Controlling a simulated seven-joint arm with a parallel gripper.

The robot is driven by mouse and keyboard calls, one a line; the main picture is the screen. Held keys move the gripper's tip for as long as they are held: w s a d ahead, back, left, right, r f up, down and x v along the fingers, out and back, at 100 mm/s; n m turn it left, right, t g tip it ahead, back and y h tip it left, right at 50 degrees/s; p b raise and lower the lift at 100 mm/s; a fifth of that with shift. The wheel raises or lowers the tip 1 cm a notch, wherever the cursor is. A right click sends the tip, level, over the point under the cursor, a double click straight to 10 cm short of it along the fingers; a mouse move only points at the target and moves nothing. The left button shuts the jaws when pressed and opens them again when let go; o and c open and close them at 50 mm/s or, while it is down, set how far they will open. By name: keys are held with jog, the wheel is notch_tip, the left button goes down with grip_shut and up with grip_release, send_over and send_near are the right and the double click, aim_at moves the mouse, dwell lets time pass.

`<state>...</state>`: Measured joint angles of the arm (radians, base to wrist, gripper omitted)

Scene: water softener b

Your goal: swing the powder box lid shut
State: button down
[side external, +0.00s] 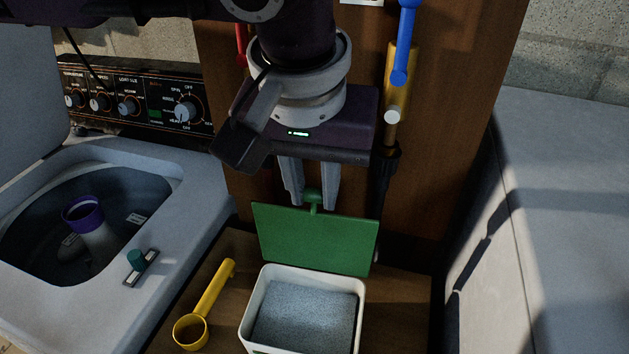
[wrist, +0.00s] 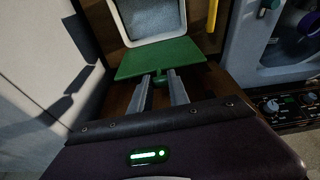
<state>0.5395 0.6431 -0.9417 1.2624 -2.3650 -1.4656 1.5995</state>
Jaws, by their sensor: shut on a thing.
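The powder box (side external: 303,345) is white, filled with grey-blue powder (side external: 304,316), and stands on a wooden shelf. Its green lid (side external: 315,240) stands open, tilted up at the box's back edge. A small green knob (side external: 314,197) sticks out at the lid's upper edge. My gripper (side external: 312,206) points down at that edge, with its grey fingers either side of the knob and shut on it. In the wrist view the lid (wrist: 160,58) lies just beyond the fingers (wrist: 159,80), with the box (wrist: 150,8) behind it.
A yellow scoop (side external: 205,310) lies left of the box. A washing machine (side external: 190,200) with an open drum stands at the left, and a pale appliance (side external: 560,200) at the right. A wooden panel (side external: 460,60) with hanging tools rises behind. The space above the powder is clear.

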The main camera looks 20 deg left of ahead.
jog(key=shift+s+d+f, duration=0.1)
jog(key=shift+s+f, duration=0.1)
jog(key=shift+s, duration=0.85)
jog(key=shift+s+d+f, duration=0.1)
jog(key=shift+s+f, duration=0.05)
jog(key=shift+s, duration=0.9)
jog(key=shift+s+d+f, duration=0.1)
jog(key=shift+s+f, duration=0.2)
jog(key=shift+s, duration=0.35)
jog(key=shift+s+f, duration=0.25)
jog(key=shift+s, duration=0.4)
jog(key=shift+s+d+f, duration=0.1)
jog(key=shift+s+f, duration=0.2)
jog(key=shift+s, duration=0.35)
jog(key=shift+s+d+f, duration=0.1)
jog(key=shift+s+f, duration=1.25)
jog(key=shift+s, duration=0.25)
